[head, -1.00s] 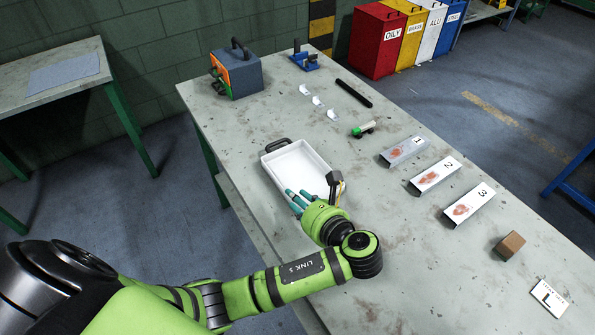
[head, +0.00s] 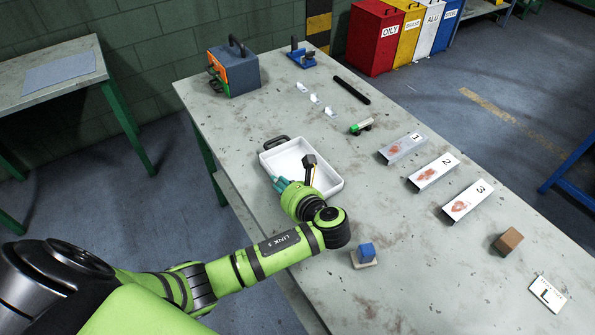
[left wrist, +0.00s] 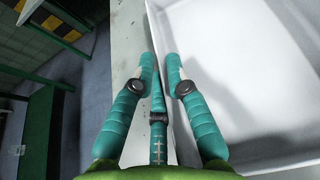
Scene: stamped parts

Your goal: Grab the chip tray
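The chip tray, a shallow white tray (head: 329,186) with a dark handle at its far end, lies flat on the workbench in the head view. My left gripper (head: 279,184) is at the tray's left long side, near its front end. In the left wrist view, the tray's white inside (left wrist: 240,70) fills the right half. The teal fingertips (left wrist: 160,62) lie along its left wall, with the grey bench edge on their left. Whether they touch or pinch the wall cannot be told. My right gripper is not in view.
The workbench (head: 400,260) carries a blue block (head: 366,251) on a pale base close to my left wrist. A green-ended cylinder (head: 360,127), numbered channels (head: 434,172), and a brown block (head: 507,241) lie to the right. A grey box (head: 240,72) stands at the far left.

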